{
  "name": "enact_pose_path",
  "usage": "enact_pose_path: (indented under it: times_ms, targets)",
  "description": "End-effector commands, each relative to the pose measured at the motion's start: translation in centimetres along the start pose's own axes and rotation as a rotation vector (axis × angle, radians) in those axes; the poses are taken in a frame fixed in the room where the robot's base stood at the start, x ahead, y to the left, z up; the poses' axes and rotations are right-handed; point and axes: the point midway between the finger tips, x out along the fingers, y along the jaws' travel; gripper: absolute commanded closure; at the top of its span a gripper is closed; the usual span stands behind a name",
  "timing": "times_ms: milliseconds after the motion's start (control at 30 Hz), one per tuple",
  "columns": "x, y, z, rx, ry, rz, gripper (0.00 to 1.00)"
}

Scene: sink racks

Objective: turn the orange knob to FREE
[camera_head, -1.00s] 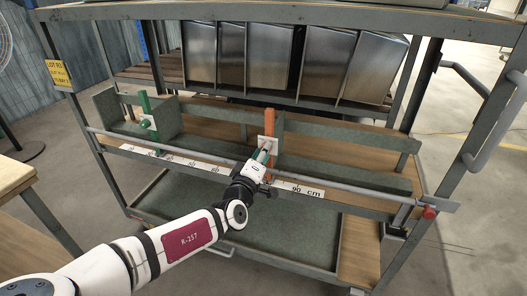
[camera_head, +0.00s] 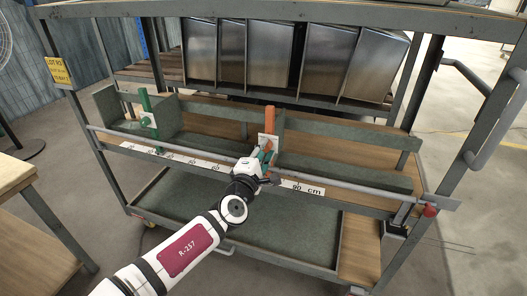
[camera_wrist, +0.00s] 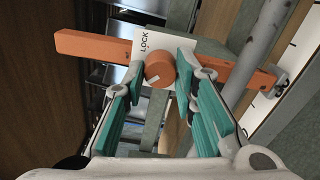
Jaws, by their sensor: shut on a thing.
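The orange knob (camera_wrist: 160,68) is a round orange cap with a short white mark on its lower edge, seen in the wrist view. It sits on a white plate (camera_wrist: 146,44) that reads LOCK; no FREE label is readable. The plate is fixed on an orange bar (camera_wrist: 95,48), which stands upright on the rack in the head view (camera_head: 270,118). My gripper (camera_wrist: 161,76) is shut on the knob, with its teal-padded fingers on either side. In the head view my gripper (camera_head: 265,153) covers the knob.
A green post (camera_head: 145,104) with a green knob stands to the left on the same rack. A grey rail (camera_head: 340,186) and a centimetre scale (camera_head: 302,189) run along the front. Metal bins (camera_head: 270,60) stand on the shelf above.

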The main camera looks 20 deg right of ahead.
Motion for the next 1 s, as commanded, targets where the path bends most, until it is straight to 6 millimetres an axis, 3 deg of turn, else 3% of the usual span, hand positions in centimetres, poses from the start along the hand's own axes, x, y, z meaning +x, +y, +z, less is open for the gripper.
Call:
enact_pose_path:
  times_ms: [467, 500, 567, 1000]
  targets:
    - [0.0, -0.2, 0.0, -0.015, 0.000, -0.004, 1.00]
    - [0.0, -0.2, 0.0, -0.015, 0.000, -0.004, 0.68]
    - [0.0, -0.2, 0.0, -0.014, 0.000, -0.003, 0.54]
    - [0.0, 0.9, 0.2, -0.009, 0.000, -0.002, 0.54]
